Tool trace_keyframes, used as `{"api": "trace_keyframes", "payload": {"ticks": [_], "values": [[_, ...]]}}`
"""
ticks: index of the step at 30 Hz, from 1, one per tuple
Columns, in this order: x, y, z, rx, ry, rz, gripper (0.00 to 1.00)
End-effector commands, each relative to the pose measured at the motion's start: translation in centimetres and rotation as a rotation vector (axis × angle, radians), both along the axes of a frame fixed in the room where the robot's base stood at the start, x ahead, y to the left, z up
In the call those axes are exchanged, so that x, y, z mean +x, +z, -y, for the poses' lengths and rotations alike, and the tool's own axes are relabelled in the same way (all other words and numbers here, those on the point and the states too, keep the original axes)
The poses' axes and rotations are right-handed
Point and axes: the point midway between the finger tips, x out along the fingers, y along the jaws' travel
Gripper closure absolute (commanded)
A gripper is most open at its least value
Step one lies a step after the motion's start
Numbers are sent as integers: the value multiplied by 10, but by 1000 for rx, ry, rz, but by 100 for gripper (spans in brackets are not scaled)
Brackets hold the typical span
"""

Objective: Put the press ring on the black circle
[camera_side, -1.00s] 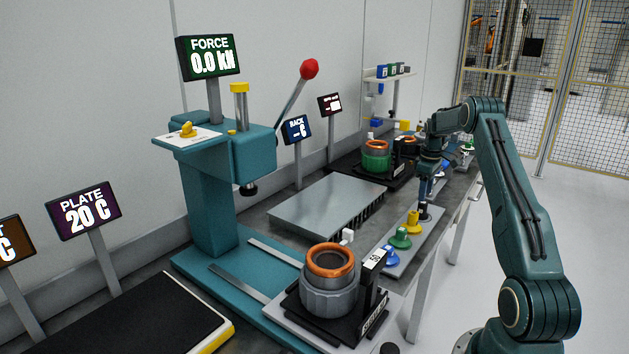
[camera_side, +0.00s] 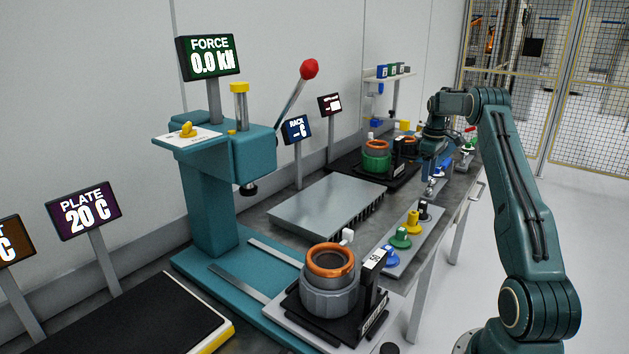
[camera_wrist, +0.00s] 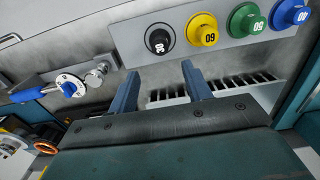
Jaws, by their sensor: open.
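My gripper (camera_side: 430,184) is open beyond the far end of a grey strip holding a row of coloured round pieces. In the wrist view its two fingers (camera_wrist: 160,67) are apart with nothing held between them. The black round piece (camera_side: 424,208) is at the strip's far end; in the wrist view it shows just past the fingertips (camera_wrist: 160,39). Next to it are yellow (camera_side: 413,223), green (camera_side: 400,238) and blue (camera_side: 389,257) pieces. I cannot tell for sure which part is the press ring; no separate black circle can be made out.
A teal press (camera_side: 215,190) with a red-knobbed lever stands left of a grey finned plate (camera_side: 327,205). A grey housing with an orange coil (camera_side: 330,285) sits in front. A green housing (camera_side: 376,158) is at the back. A blue-handled tool (camera_wrist: 68,86) lies left of the fingers.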

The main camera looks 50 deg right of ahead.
Motion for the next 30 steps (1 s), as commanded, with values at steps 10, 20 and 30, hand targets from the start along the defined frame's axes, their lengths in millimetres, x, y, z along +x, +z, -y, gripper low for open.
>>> {"api": "trace_keyframes", "payload": {"ticks": [10, 20, 30], "values": [[8, 11, -10, -10, 3, 6, 51], [44, 72, -84, -56, 7, 47, 51], [61, 138, -198, -101, 7, 122, 51]]}}
